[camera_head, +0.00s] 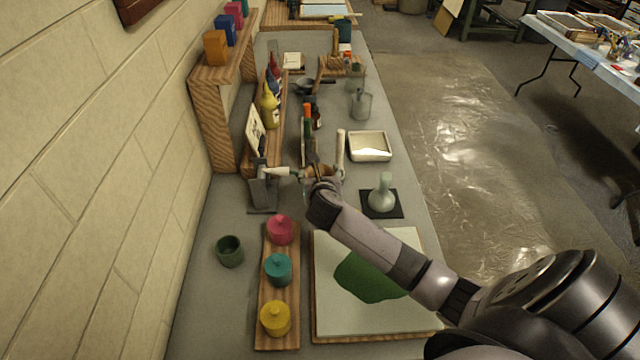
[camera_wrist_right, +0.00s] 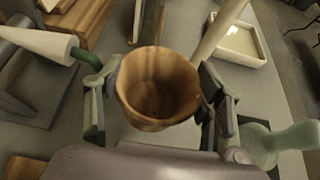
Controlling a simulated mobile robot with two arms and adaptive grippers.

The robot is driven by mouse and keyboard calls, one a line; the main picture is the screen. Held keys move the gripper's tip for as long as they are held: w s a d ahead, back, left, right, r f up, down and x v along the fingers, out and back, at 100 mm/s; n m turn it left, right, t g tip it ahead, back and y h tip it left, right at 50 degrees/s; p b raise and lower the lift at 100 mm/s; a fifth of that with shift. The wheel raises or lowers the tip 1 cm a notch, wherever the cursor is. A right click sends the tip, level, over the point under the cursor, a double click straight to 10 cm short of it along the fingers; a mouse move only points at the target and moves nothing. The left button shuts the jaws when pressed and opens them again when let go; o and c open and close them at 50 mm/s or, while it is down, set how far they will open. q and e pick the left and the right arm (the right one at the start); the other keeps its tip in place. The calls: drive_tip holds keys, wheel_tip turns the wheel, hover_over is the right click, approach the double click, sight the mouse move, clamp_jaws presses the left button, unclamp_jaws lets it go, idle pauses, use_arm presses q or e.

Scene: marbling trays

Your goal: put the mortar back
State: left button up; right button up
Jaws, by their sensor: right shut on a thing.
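The mortar seems to be the brown wooden cup (camera_wrist_right: 158,88), open end towards the camera in the right wrist view. My right gripper (camera_wrist_right: 155,105) is shut on it, with one finger on each side of its wall. The cup looks empty inside. In the head view the wooden cup (camera_head: 321,171) shows small at the end of my right arm, partly hidden by my right gripper (camera_head: 322,183). A beige rod (camera_head: 340,149) shows just beyond the cup; I cannot tell whether they touch. Whether the cup touches the table is unclear. My left gripper is not in view.
A white tray (camera_head: 370,146) and a pale green flask (camera_head: 382,195) on a black mat (camera_head: 396,211) stand at the right. A grey stand (camera_head: 262,196) with a white cone (camera_head: 277,172) is left. Lidded pots (camera_head: 278,268), a green cup (camera_head: 230,252) and a white board (camera_head: 330,318) are nearer.

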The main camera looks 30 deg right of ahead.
wheel_tip(320, 180, down, 3)
drive_tip(key=shift+r, duration=0.1)
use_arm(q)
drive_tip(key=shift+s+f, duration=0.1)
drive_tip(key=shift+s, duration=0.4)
use_arm(e)
drive_tip(key=shift+f, duration=0.2)
drive_tip(key=shift+f, duration=0.15)
drive_tip(key=o, duration=1.2)
drive_tip(key=shift+o, duration=0.2)
drive_tip(key=shift+r, duration=0.2)
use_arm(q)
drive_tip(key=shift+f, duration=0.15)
use_arm(e)
drive_tip(key=v, duration=1.2)
